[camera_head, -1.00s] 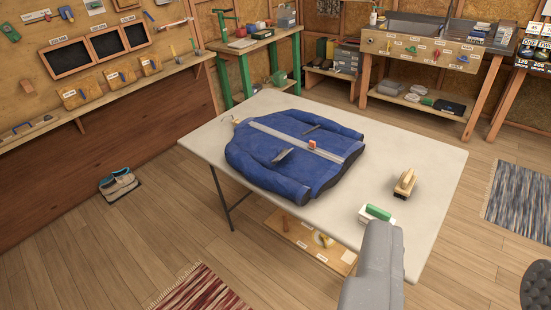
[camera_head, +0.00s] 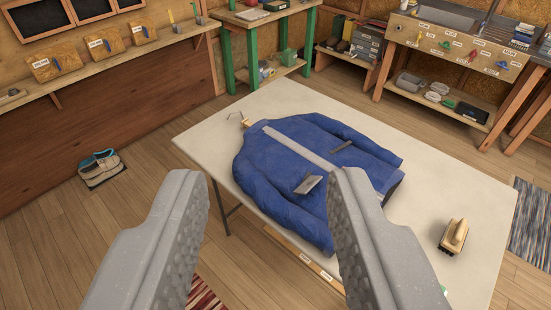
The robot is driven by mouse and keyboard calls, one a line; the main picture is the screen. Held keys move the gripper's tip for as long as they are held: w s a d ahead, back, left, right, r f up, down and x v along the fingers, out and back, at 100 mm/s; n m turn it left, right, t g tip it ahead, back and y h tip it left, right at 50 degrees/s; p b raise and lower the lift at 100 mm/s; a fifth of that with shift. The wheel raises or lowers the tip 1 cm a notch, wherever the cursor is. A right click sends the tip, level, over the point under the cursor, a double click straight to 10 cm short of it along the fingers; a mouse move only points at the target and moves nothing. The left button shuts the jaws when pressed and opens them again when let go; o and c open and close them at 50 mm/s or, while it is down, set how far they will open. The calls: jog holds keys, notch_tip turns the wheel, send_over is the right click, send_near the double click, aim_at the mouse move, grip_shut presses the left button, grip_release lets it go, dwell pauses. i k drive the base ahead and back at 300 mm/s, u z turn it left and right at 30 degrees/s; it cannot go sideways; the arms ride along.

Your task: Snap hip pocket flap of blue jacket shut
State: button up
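The blue jacket (camera_head: 285,165) lies spread on a pale table, with a light grey strip (camera_head: 295,148) running down its front. A grey pocket flap (camera_head: 308,184) on the near side appears tilted up from the cloth. A second, darker grey flap (camera_head: 341,146) lies on the far side and looks flatter. My gripper (camera_head: 268,188) is open and empty. Its two grey fingers stand wide apart in the foreground, short of the jacket. The right finger hides part of the jacket's lower end. I cannot see the snap itself.
The table (camera_head: 455,185) has bare room right of the jacket. A wooden brush (camera_head: 454,236) stands there, and a bit of green (camera_head: 444,290) shows beside my right finger. A hanger hook (camera_head: 237,117) sticks out at the collar. Shoes (camera_head: 100,168) stand on the floor at left.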

aim_at(312, 180)
jog(key=z, duration=0.2)
jog(key=i, duration=1.1)
jog(key=z, duration=0.6)
